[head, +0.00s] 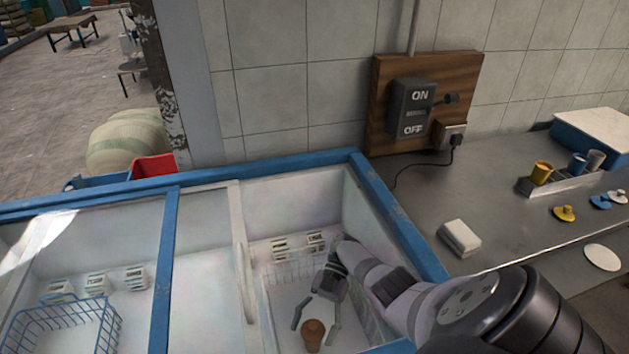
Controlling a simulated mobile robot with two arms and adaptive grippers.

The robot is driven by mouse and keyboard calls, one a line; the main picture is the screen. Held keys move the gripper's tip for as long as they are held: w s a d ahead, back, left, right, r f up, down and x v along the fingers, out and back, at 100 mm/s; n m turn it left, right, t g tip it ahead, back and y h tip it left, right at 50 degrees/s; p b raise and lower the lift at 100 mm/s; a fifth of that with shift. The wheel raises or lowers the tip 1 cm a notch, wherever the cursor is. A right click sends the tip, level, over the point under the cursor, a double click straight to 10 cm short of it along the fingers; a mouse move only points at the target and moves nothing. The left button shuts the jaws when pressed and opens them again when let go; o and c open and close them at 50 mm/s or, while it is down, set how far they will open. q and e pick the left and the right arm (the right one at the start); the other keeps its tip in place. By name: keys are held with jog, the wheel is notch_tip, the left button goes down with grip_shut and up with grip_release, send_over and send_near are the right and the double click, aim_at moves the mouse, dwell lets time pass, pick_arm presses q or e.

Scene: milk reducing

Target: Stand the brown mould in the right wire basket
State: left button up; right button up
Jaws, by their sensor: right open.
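The brown mould (313,336) is a small cup shape in the open right part of the chest freezer, near the bottom edge of the head view. It looks upright, with its wider top up. My right gripper (316,327) reaches down into the freezer with its fingers spread, one on each side of the mould. I cannot tell whether either finger touches it. The right wire basket (283,272) is white and partly hidden by my right arm. The mould appears within its area, but its base contact is unclear. My left gripper is not in view.
The freezer's blue rim (395,225) borders the opening closely beside my right arm. A sliding glass lid (203,265) covers part of the left side. A blue wire basket (64,317) sits under the glass. A white block (459,238) lies on the metal counter (430,190).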

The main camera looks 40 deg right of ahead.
jog(key=b+v, duration=0.2)
jog(key=v, duration=0.5)
jog(key=shift+d+b, duration=0.25)
jog(key=shift+b, duration=0.05)
jog(key=shift+w+r, duration=0.1)
jog(key=shift+c, duration=0.4)
dwell(1.2)
